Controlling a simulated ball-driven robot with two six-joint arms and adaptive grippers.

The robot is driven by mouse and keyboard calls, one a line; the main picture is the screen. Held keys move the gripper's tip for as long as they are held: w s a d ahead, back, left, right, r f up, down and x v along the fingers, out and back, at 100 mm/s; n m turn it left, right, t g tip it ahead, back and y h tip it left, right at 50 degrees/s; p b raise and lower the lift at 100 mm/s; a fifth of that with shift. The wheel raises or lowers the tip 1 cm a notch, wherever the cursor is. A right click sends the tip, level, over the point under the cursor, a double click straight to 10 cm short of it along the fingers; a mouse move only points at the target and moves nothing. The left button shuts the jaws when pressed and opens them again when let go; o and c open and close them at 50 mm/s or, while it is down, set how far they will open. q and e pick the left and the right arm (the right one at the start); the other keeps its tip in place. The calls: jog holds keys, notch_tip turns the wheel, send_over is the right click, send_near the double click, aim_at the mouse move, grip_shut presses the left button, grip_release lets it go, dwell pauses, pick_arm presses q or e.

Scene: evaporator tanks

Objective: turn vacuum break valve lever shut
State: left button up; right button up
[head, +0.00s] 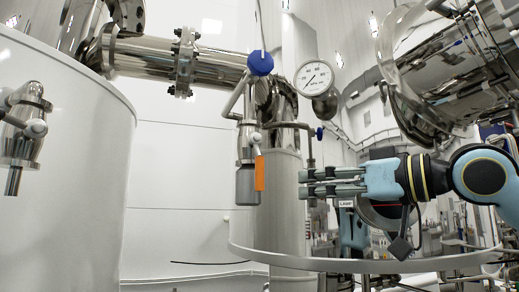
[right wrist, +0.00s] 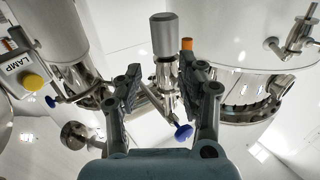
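The vacuum break valve (head: 247,146) is a steel body with a grey cylinder (head: 246,187) at its lower end. Its lever has an orange handle (head: 260,173) that hangs straight down beside the cylinder. In the right wrist view the orange handle (right wrist: 187,44) shows partly, behind the right-hand finger, and the grey cylinder (right wrist: 164,36) stands between the fingers. My right gripper (head: 303,182) points left at about the handle's height, with a gap between them. In the right wrist view its fingers (right wrist: 158,82) are spread and empty. My left gripper is not in view.
A blue knob (head: 260,63) and a pressure gauge (head: 314,77) sit above the valve. A thin pipe with a small blue handle (head: 319,133) stands close above my right fingers. A large white tank (head: 75,150) fills the left side. A curved metal rim (head: 300,262) runs below.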

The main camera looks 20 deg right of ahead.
aim_at(259, 174)
notch_tip(259, 174, up, 3)
jog(key=s+a+n+y, duration=0.1)
jog(key=s+a, duration=0.1)
jog(key=s, duration=0.1)
jog(key=shift+g, duration=0.3)
jog(key=p+x, duration=0.2)
jog(key=x, duration=0.3)
jog(key=p+x, duration=0.2)
jog(key=x, duration=0.4)
jog(key=shift+w+f, duration=0.1)
jog(key=shift+f, duration=0.1)
grip_shut()
jog(key=shift+w+a+f, duration=0.1)
jog(key=shift+w+a, duration=0.05)
